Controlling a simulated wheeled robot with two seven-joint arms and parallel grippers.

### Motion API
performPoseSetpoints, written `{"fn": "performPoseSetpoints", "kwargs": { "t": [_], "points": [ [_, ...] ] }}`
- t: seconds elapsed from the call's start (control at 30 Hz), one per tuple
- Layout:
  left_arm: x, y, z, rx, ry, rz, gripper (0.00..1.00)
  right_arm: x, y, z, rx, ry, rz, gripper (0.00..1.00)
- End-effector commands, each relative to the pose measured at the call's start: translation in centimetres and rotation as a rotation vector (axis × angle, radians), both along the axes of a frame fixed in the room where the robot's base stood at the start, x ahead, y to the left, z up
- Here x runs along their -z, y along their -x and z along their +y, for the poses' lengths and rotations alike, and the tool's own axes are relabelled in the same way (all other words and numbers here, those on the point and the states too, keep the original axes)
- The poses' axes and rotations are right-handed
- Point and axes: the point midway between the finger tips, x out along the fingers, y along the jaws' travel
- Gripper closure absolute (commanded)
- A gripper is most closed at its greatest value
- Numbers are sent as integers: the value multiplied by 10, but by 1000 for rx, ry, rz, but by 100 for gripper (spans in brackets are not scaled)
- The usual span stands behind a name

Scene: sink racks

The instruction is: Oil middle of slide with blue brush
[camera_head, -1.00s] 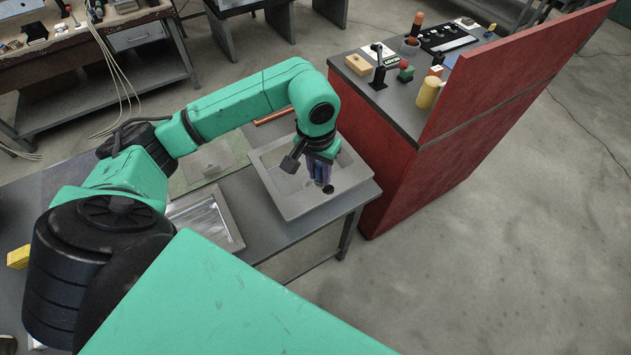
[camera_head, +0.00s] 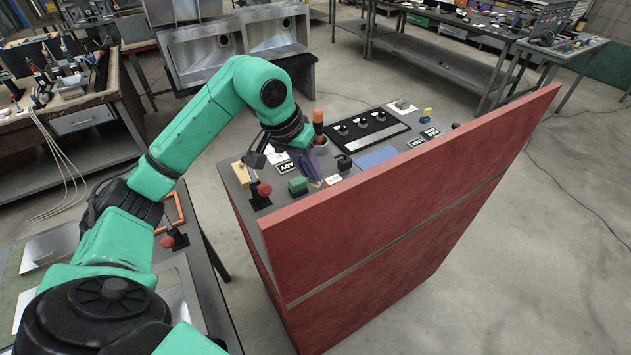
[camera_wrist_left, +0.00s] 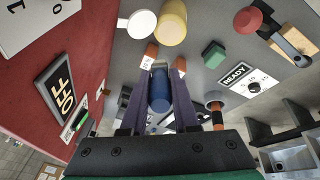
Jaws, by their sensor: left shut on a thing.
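My left gripper (camera_head: 312,168) is above the grey top of the red-walled console (camera_head: 225,178). In the left wrist view its purple fingers with orange tips (camera_wrist_left: 165,62) are shut on the blue brush (camera_wrist_left: 158,93), of which a rounded blue part shows between them. The brush's bristles cannot be made out. In the head view the gripper and arm hide most of the brush. A pale metal strip (camera_head: 378,143) lies on a black panel on the console; I cannot tell whether this is the slide. My right gripper is not in view.
Around the gripper are a green block (camera_head: 298,186), a red-knobbed lever (camera_head: 264,188), an orange-brown cylinder (camera_head: 318,118) and a blue plate (camera_head: 376,157). A yellow cylinder (camera_wrist_left: 170,24) shows in the wrist view. The tall red panel (camera_head: 400,205) rises along the console's near side.

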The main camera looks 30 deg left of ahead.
Motion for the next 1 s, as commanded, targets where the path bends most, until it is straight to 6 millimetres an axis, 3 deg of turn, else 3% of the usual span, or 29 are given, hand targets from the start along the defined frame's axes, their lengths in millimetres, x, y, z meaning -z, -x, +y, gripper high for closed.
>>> {"fn": "performPoseSetpoints", "kwargs": {
  "t": [0.33,0.5,0.7,1.0],
  "points": [
    [41,1,0,2,2,1,100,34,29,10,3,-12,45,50],
    [57,1,0,2,2,0,100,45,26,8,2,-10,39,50],
    [60,1,1,0,0,-1,100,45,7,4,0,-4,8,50],
    [59,1,1,0,0,-1,100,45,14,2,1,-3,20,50]
  ]
}}
